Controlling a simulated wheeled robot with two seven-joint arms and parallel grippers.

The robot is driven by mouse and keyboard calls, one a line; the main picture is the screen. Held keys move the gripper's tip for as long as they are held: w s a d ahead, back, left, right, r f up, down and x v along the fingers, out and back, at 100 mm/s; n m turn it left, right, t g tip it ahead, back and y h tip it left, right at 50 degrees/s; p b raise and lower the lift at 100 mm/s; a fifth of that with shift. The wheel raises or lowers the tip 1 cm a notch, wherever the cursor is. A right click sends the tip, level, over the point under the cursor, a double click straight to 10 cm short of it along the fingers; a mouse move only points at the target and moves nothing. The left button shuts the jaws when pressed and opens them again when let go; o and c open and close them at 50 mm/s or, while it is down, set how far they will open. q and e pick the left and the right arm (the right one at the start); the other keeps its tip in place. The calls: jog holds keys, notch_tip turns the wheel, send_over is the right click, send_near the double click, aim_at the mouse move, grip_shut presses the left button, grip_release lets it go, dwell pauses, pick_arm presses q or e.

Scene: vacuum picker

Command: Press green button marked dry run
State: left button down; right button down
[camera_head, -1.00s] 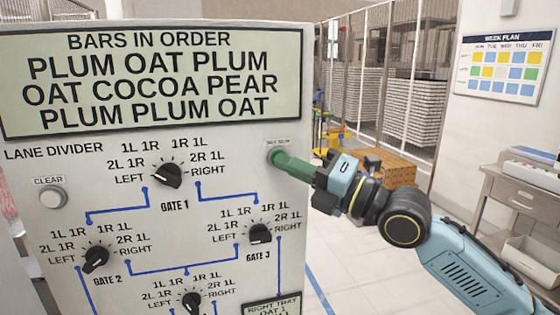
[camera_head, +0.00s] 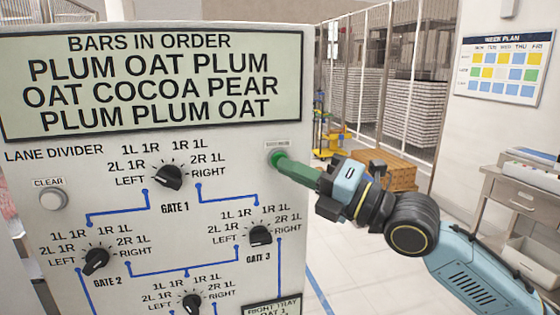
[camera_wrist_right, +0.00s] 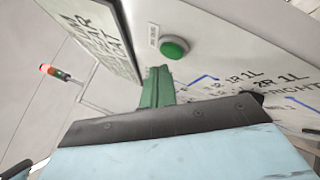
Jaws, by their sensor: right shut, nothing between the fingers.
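The green round button (camera_head: 276,157) sits at the upper right of the white lane divider panel (camera_head: 100,172), under a small label too small to read here. It also shows in the right wrist view (camera_wrist_right: 174,47), uncovered, with a small label beside it. My right gripper (camera_head: 286,165) is shut and empty. Its green fingertips point at the button and look close to it in the head view. In the wrist view the fingertips (camera_wrist_right: 158,72) are apart from the button by a small gap. My left gripper is not in view.
The panel also carries a white clear button (camera_head: 52,198) and several black gate knobs, including gate 1 (camera_head: 168,177) and gate 3 (camera_head: 260,235). A display (camera_head: 150,82) lists bars above. A bench (camera_head: 515,200) stands at the right; the floor between is clear.

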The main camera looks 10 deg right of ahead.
jog(key=shift+s, duration=2.5)
